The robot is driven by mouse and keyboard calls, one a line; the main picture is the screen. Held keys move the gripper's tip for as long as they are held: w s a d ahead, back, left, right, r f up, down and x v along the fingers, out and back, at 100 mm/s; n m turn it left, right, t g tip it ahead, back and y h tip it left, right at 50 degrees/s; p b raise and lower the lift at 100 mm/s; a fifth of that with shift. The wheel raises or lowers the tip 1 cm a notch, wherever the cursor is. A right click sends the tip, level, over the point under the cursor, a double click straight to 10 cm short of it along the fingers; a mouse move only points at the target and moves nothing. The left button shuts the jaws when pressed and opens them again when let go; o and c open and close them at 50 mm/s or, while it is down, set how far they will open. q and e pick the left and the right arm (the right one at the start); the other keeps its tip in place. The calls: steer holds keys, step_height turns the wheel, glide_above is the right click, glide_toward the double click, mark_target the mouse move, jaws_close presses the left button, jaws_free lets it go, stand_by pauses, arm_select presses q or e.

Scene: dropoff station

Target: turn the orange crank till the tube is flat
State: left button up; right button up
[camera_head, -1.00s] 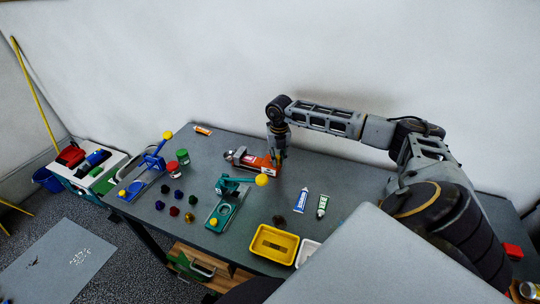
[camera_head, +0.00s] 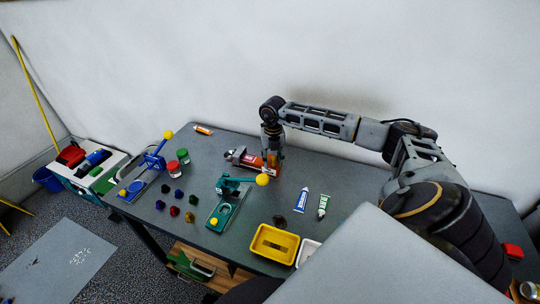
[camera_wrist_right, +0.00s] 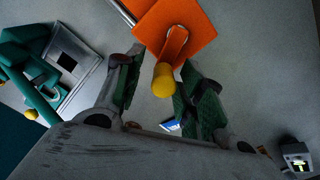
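The orange crank device (camera_head: 252,161) sits toward the back of the table, left of my right arm. In the head view the right gripper (camera_head: 271,165) hangs over the device's right end. The tube in the device cannot be made out clearly. My left gripper is not in view.
A teal press (camera_head: 225,205) stands just in front, and a blue press (camera_head: 142,178) is at left. A yellow tray (camera_head: 274,244) is at the front edge. Coloured lumps and two jars lie left.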

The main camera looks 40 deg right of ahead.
steer(key=shift+d+r, duration=0.1)
steer(key=shift+r, duration=0.15)
steer(key=shift+r+p, duration=1.8)
steer(key=shift+r, duration=1.05)
steer(key=shift+s+f, duration=0.1)
